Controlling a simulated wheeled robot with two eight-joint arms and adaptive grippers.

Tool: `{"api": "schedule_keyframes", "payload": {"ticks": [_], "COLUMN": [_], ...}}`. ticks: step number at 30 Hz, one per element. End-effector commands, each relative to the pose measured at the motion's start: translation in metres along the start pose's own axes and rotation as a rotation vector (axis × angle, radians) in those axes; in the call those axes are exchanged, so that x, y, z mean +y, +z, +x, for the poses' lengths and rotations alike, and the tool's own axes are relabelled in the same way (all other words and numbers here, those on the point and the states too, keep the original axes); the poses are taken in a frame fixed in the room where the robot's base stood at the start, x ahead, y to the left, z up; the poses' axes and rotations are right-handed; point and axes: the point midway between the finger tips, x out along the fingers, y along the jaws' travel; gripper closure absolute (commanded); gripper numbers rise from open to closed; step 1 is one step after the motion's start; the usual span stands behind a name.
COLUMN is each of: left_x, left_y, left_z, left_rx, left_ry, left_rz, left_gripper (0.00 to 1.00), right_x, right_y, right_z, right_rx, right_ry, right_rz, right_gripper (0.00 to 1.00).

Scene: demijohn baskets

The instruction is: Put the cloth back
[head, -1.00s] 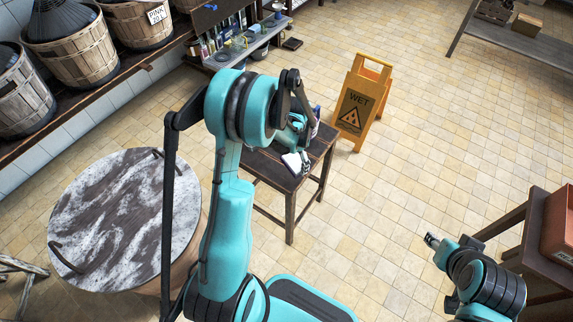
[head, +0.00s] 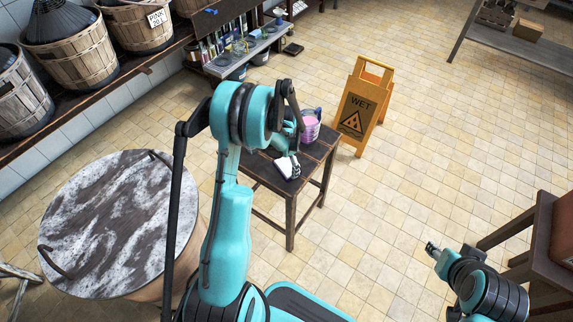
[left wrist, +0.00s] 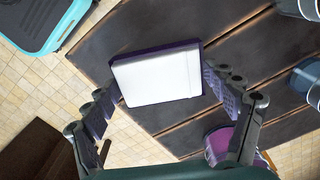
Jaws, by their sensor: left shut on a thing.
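My left gripper (left wrist: 165,95) is shut on a folded white cloth (left wrist: 158,76) with a dark purple edge, held between its two fingers. In the head view the cloth (head: 287,168) shows below my left gripper (head: 290,152), over the small dark wooden table (head: 262,174). I cannot tell whether it touches the tabletop. My right gripper (head: 432,248) is at the lower right, above the floor, away from the cloth; its fingers are too small to read.
A pink-purple bucket (head: 310,126) stands on the table, close to my left gripper. A yellow wet-floor sign (head: 360,107) stands behind it. A round marble-topped barrel (head: 120,222) is at left. Baskets (head: 137,27) line the shelf. Tiled floor is open at centre right.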

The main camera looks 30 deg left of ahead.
Motion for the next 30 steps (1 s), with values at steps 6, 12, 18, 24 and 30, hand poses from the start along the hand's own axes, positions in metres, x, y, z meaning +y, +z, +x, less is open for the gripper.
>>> {"api": "schedule_keyframes", "payload": {"ticks": [6, 12, 18, 24, 30], "left_x": [0.0, 0.0, 0.0, 0.0, 0.0], "left_y": [0.0, 0.0, 0.0, 0.0, 0.0], "left_z": [0.002, 0.002, -0.008, -0.05, -0.093], "left_rx": [0.0, 0.0, 0.0, 0.0, 0.0], "left_ry": [0.0, 0.0, 0.0, 0.0, 0.0], "left_rz": [0.0, 0.0, 0.0, 0.0, 0.0], "left_gripper": [0.0, 0.0, 0.0, 0.0, 0.0], "right_x": [0.0, 0.0, 0.0, 0.0, 0.0], "right_y": [0.001, 0.001, -0.003, -0.015, -0.025], "right_z": [0.002, 0.002, -0.004, -0.02, -0.035], "right_rx": [0.0, 0.0, 0.0, 0.0, 0.0], "right_ry": [0.0, 0.0, 0.0, 0.0, 0.0], "right_rz": [0.0, 0.0, 0.0, 0.0, 0.0], "right_gripper": [0.6, 0.6, 0.6, 0.6, 0.6]}}
